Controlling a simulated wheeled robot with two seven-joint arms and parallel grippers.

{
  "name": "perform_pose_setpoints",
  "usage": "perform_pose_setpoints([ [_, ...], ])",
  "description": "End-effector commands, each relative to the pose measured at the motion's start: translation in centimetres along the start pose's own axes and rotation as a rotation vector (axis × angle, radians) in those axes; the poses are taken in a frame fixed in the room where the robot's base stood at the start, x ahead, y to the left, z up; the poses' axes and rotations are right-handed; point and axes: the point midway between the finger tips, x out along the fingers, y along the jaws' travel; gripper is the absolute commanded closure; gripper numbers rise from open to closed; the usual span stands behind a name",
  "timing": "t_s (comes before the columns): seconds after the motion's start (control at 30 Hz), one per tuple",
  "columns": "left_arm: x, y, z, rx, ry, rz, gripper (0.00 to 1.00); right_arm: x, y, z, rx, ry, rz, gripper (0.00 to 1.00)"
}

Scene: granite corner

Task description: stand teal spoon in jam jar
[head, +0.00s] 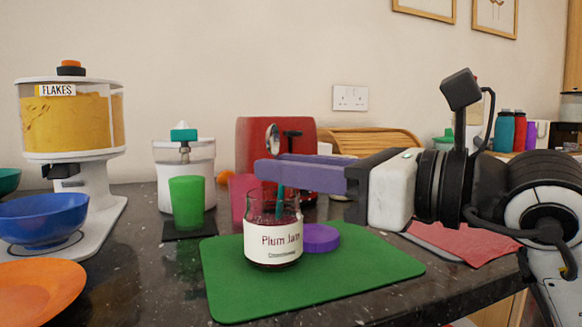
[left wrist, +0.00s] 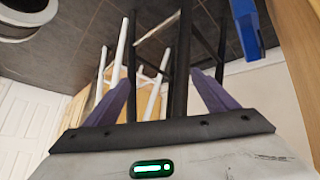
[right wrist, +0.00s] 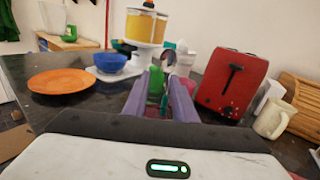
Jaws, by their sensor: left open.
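The jam jar (head: 272,245), glass with a white "Plum Jam" label, stands upright on a green mat (head: 365,270). The teal spoon (head: 280,203) is upright, with its metal bowl up and its teal handle going down into the jar's mouth. My right gripper (head: 268,172) reaches in from the right just above the jar rim. Its purple fingers are close together around the spoon, below the bowl; the front finger hides part of it. In the right wrist view, the fingertips (right wrist: 164,76) are nearly together. My left gripper (left wrist: 160,92) is open and empty, away from the counter.
A purple lid (head: 318,238) lies right of the jar. A blue bowl (head: 40,218) and orange plate (head: 38,292) are left. The mat's front right is clear.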

Motion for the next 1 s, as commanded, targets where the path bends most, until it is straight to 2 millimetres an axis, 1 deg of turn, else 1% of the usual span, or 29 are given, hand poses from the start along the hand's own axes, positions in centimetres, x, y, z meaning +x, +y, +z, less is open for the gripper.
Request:
perform_pose_setpoints([
  [0.17, 0.0, 0.0, 0.0, 0.000, 0.001, -0.001, 0.21, 0.0, 0.0, 0.0, 0.000, 0.000, 0.000, 0.75],
  [0.27, 0.0, 0.0, -0.1, 0.001, 0.001, -0.001, 0.21, -0.4, -0.1, 0.0, 0.000, 0.000, -0.001, 0.75],
  [0.37, -0.1, 0.0, -0.1, 0.002, 0.001, -0.003, 0.21, -1.5, -0.1, 0.1, -0.001, 0.000, -0.003, 0.75],
  [0.6, -0.1, -0.3, 0.2, 0.006, -0.014, -0.012, 0.21, -6.3, -0.1, 0.0, 0.000, 0.000, -0.004, 0.75],
  [0.7, 0.1, -0.4, 0.4, 0.004, -0.015, -0.015, 0.21, -8.0, -0.1, 0.0, -0.001, 0.002, -0.004, 0.75],
  [0.83, 0.1, -0.4, 0.5, 0.002, -0.013, -0.015, 0.21, -9.6, -0.1, -0.1, 0.000, 0.001, -0.003, 0.75],
  [1.0, 0.1, -0.3, 0.6, 0.000, -0.015, -0.015, 0.21, -10.3, 0.0, 0.0, -0.001, 0.001, 0.000, 0.75],
])
